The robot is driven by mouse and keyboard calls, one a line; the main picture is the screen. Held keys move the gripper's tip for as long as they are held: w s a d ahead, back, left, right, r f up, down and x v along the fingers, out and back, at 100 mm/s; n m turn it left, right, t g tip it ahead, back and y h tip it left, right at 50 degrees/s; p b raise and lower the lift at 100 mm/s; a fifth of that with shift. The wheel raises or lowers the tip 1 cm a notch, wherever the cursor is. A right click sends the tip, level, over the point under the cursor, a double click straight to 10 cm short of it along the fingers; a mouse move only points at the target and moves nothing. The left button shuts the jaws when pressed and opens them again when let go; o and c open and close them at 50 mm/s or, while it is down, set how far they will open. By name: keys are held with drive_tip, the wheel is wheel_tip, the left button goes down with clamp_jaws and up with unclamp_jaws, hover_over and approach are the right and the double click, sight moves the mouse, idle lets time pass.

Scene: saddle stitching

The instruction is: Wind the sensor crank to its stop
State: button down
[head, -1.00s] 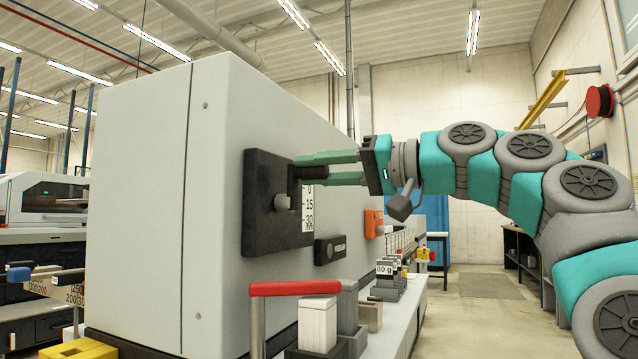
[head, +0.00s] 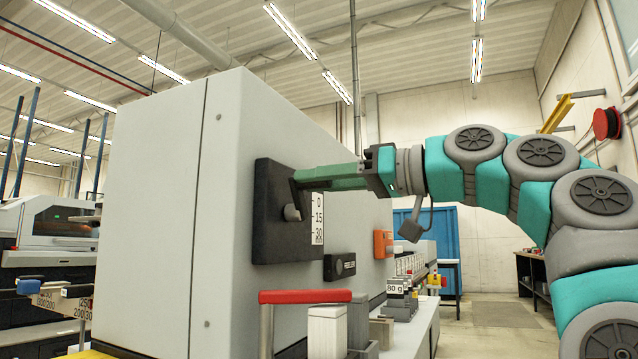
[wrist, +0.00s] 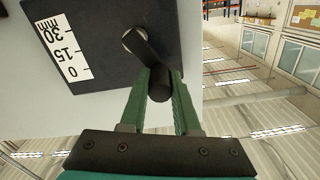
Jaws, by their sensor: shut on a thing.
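The sensor crank (wrist: 148,55) is a dark arm on a round hub, mounted on a black plate (head: 272,240) on the grey cabinet's side. In the head view its hub (head: 292,213) shows below the fingertips. My gripper (head: 298,180) has green fingers and is shut on the crank's handle. In the wrist view the handle (wrist: 160,88) sits between the two fingers, offset from the hub. A white scale (head: 318,217) marked 0, 15, 30 is on the plate beside the crank. The fingers partly hide the handle in the head view.
The large grey cabinet (head: 150,220) fills the left. An orange box (head: 383,244) is farther along the cabinet. The aisle at right is open.

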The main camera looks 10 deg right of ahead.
idle(0.3)
drive_tip(key=c, duration=0.6)
unclamp_jaws()
drive_tip(key=shift+c, duration=0.2)
drive_tip(key=v, duration=0.8)
drive_tip(key=shift+a, duration=0.1)
